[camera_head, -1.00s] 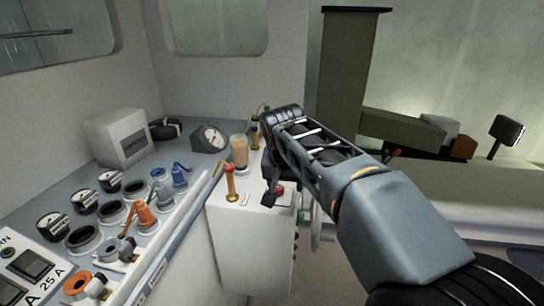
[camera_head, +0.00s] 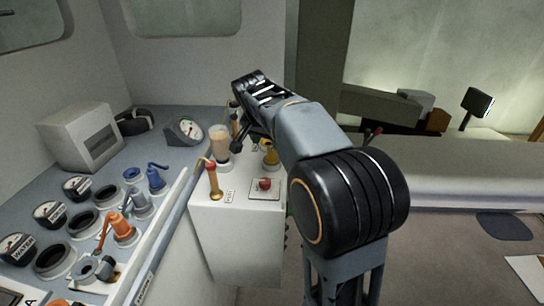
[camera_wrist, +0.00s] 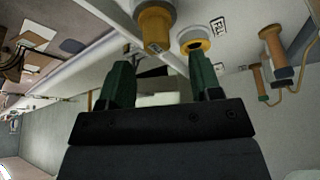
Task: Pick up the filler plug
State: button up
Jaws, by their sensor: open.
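In the wrist view, a yellow cylinder with a grey collar (camera_wrist: 157,24) and a grey round fitting with a yellow ring (camera_wrist: 195,38) stand beyond my fingers. A label reading FILL (camera_wrist: 221,27) is beside the ringed fitting. I cannot tell for certain which of them is the filler plug. In the head view, a yellow fitting (camera_head: 270,153) shows on the white cabinet top, partly beside my arm. My gripper (camera_wrist: 161,76) is open, its two green fingers apart with nothing held between them; the fittings are past the fingertips. The head view shows the gripper mostly hidden by my arm.
A beige-filled clear cup (camera_head: 219,141), a red-topped brass lever (camera_head: 213,182) and a red button (camera_head: 264,184) crowd the cabinet top (camera_head: 237,218). Two brown-handled valves (camera_wrist: 272,45) (camera_wrist: 256,76) stand to the right in the wrist view. A panel of gauges and plugs is at the left.

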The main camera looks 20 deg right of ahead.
aim_at(272, 149)
jog(key=shift+p+x, duration=0.65)
jog(key=shift+x, duration=2.1)
jog(key=shift+s+d, duration=0.1)
jog(key=shift+d, duration=0.05)
jog(key=c, duration=1)
jog(key=shift+r, duration=0.1)
